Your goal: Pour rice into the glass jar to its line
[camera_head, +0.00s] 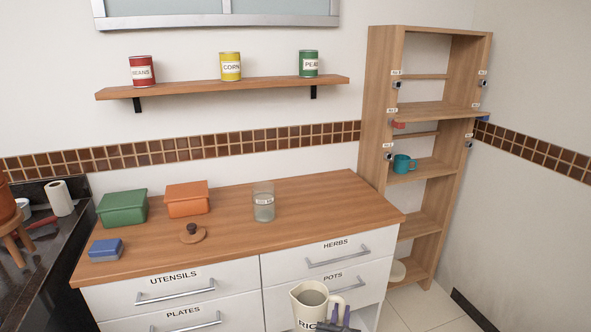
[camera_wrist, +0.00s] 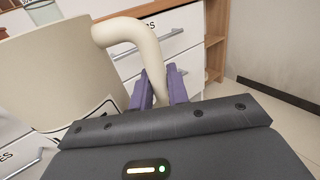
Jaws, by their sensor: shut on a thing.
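The glass jar (camera_head: 263,203) stands upright on the wooden counter, near its back edge, with a small white label on its side. A cream jug (camera_head: 309,301) labelled RICE is in front of the drawers, low in the head view. My gripper (camera_head: 340,318) is shut on the jug's handle. In the wrist view its purple fingers (camera_wrist: 160,88) close around the lower part of the handle, and the jug's body (camera_wrist: 50,75) fills the left side. The jug looks about upright. Its contents and the jar's line are too small to make out clearly.
On the counter (camera_head: 330,205) are a green box (camera_head: 122,208), an orange box (camera_head: 187,199), a blue box (camera_head: 105,250) and a wooden lid (camera_head: 192,234). The counter right of the jar is clear. A tall shelf (camera_head: 377,120) stands at the right.

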